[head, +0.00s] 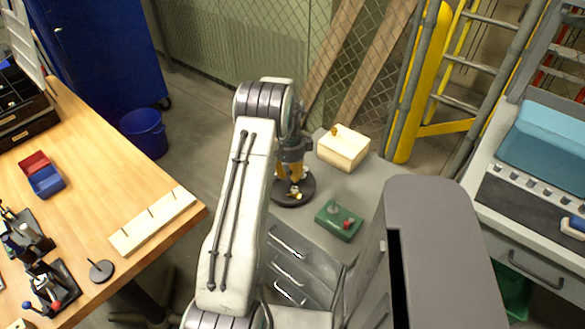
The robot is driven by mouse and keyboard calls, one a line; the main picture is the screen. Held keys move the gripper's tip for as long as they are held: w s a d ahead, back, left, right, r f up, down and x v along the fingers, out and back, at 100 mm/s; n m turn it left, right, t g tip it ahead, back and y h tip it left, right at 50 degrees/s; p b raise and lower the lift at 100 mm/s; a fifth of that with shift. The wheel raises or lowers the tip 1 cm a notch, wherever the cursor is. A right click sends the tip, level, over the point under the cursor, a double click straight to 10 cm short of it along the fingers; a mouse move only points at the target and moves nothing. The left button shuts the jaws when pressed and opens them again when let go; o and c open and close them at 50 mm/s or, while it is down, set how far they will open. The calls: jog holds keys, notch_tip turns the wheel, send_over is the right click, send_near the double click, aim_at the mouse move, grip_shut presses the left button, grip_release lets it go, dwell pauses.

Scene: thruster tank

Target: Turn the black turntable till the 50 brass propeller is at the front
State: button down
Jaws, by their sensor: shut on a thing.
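The black turntable (305,199) is a round disc on the grey cabinet top, near its left edge. Small brass and white items (296,191) sit on it. They are too small to read any mark or tell which is the 50 brass propeller. My gripper (291,174), dark with orange-yellow fingers, points down over the back part of the turntable. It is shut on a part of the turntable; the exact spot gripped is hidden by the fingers. My arm covers the turntable's left surroundings.
A cream box (342,150) with a brass piece on top stands behind right of the turntable. A wooden workbench (120,195) is on the left. Bare cabinet top lies between turntable and green box.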

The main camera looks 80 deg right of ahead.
jog(key=shift+m, duration=0.3)
jog(key=shift+m+b, duration=0.35)
jog(key=shift+m, duration=1.15)
jog(key=m, duration=0.3)
jog(key=shift+b, duration=0.35)
jog(key=shift+m, duration=1.9)
